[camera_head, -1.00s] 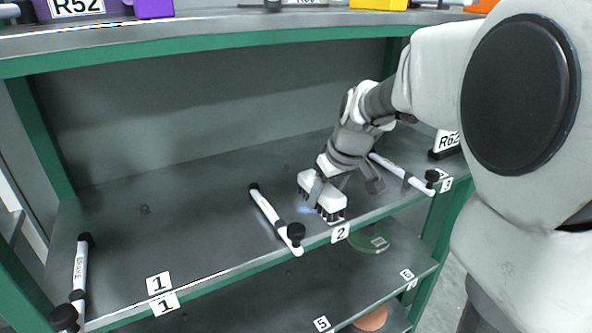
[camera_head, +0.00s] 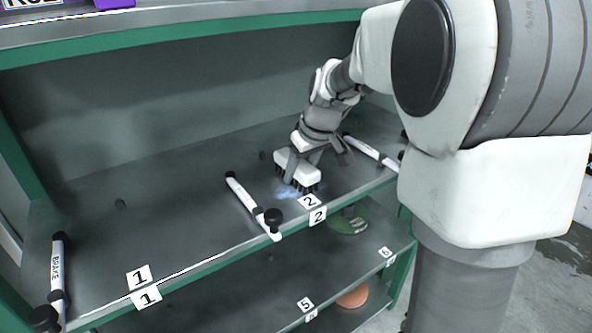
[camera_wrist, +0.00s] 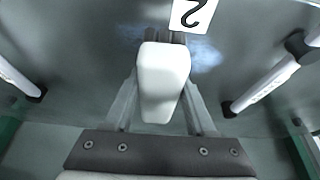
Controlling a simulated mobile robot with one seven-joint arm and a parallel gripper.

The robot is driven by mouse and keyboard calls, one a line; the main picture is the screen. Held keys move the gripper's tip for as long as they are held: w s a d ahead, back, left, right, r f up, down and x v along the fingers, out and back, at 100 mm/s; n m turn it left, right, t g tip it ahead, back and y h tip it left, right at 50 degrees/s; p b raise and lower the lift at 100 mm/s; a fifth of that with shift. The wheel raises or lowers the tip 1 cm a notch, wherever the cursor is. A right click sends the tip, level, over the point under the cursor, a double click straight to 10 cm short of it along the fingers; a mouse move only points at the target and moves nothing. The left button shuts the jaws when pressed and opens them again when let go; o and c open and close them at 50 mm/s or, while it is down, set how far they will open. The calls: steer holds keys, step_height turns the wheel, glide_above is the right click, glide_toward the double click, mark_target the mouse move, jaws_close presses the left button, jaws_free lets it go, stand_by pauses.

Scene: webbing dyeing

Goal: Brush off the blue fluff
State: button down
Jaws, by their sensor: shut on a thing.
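The blue fluff (camera_head: 287,193) is a faint pale blue patch on the shelf surface, near the front edge by the label 2. In the wrist view the blue fluff (camera_wrist: 203,53) shows on the right of the brush, and some shows on its left. My gripper (camera_head: 308,163) is shut on a brush with a white body (camera_head: 296,168) and dark bristles. The brush is low over the shelf beside the fluff; its bristles partly hide the patch. I cannot tell whether the bristles touch the shelf. In the wrist view the white brush body (camera_wrist: 163,80) sits between my fingers.
A white divider bar (camera_head: 250,205) with black ends lies left of the brush, and another white bar (camera_head: 370,151) lies to its right. A bar marked BRAKE (camera_head: 57,270) is at the far left. The shelf between the left bars is mostly clear. A green disc (camera_head: 347,220) lies on the lower shelf.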

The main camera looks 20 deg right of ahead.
mark_target(320, 171)
steer(key=shift+s+d+f+b, duration=0.1)
steer(key=shift+s+d+b, duration=0.3)
steer(key=shift+s, duration=0.75)
steer(key=shift+s+d+b, duration=0.35)
steer(key=shift+s, duration=0.75)
steer(key=shift+s+d+f+b, duration=0.1)
steer(key=shift+s+d+b, duration=0.3)
steer(key=shift+s, duration=0.75)
steer(key=shift+w+d+r, duration=0.15)
steer(key=shift+w+d, duration=0.1)
steer(key=shift+d, duration=0.55)
steer(key=shift+w+a+r+p, duration=0.1)
steer(key=shift+w+a+p, duration=0.2)
steer(key=shift+w, duration=0.45)
steer(key=shift+w+a+r+p, duration=0.1)
steer(key=shift+w+a+p, duration=0.15)
steer(key=shift+w, duration=0.45)
steer(key=shift+w+a+f+p, duration=0.1)
steer(key=shift+w+a+p, duration=0.1)
steer(key=shift+w, duration=0.5)
steer(key=shift+w+a+f+p, duration=0.1)
steer(key=shift+w+a+p, duration=0.15)
steer(key=shift+w, duration=0.5)
steer(key=shift+w+a+p, duration=0.2)
steer(key=shift+w, duration=0.5)
steer(key=shift+r, duration=0.1)
step_height(320, 171, up, 6)
steer(key=p, duration=0.4)
steer(key=shift+p, duration=0.35)
